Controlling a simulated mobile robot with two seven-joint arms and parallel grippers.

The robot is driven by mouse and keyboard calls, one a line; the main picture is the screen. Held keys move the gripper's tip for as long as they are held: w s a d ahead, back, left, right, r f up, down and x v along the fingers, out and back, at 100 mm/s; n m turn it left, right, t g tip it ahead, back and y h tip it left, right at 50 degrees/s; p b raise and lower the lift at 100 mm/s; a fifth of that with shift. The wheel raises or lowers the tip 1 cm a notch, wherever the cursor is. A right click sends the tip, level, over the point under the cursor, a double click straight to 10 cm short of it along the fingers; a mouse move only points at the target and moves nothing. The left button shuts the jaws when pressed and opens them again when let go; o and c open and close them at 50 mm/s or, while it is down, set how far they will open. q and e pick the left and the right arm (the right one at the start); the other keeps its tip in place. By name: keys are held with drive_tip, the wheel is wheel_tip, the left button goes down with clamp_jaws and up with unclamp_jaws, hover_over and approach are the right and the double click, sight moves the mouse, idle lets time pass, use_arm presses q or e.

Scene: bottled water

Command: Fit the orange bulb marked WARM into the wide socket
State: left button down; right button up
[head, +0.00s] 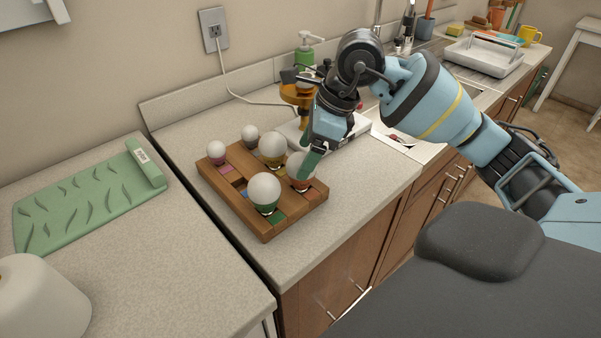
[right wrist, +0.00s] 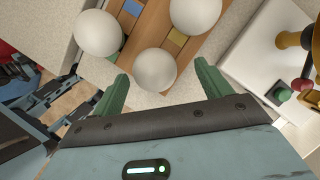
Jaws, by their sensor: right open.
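A wooden rack (head: 235,200) on the counter holds several white globe bulbs with coloured bases. The bulb with the orange-red base (head: 298,168) stands at the rack's right side; no WARM marking is readable. My right gripper (head: 312,157), with green fingers, is close to this bulb. In the right wrist view the fingers are open, with a white globe (right wrist: 155,70) just ahead of the gap between them. That bulb's base is hidden. A device with a white base (right wrist: 245,70) and amber post (head: 298,93) stands behind; I cannot make out a wide socket. My left gripper is not in view.
A green-based bulb (head: 264,190) and a yellow-based bulb (head: 273,148) stand close to the orange one. A green leaf-patterned mat (head: 75,205) lies on the left counter. A white dish rack (head: 485,57) is far right. The counter in front of the rack is clear.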

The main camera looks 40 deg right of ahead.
drive_tip(key=shift+s+x, duration=0.15)
drive_tip(key=shift+x, duration=1.2)
drive_tip(key=shift+s+x, duration=0.2)
drive_tip(key=shift+x, duration=1.1)
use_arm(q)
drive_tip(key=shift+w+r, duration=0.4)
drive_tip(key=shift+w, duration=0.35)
use_arm(e)
drive_tip(key=shift+a, duration=0.2)
drive_tip(key=c, duration=1.1)
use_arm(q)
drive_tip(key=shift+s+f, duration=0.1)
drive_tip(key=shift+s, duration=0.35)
use_arm(e)
drive_tip(key=shift+r, duration=0.1)
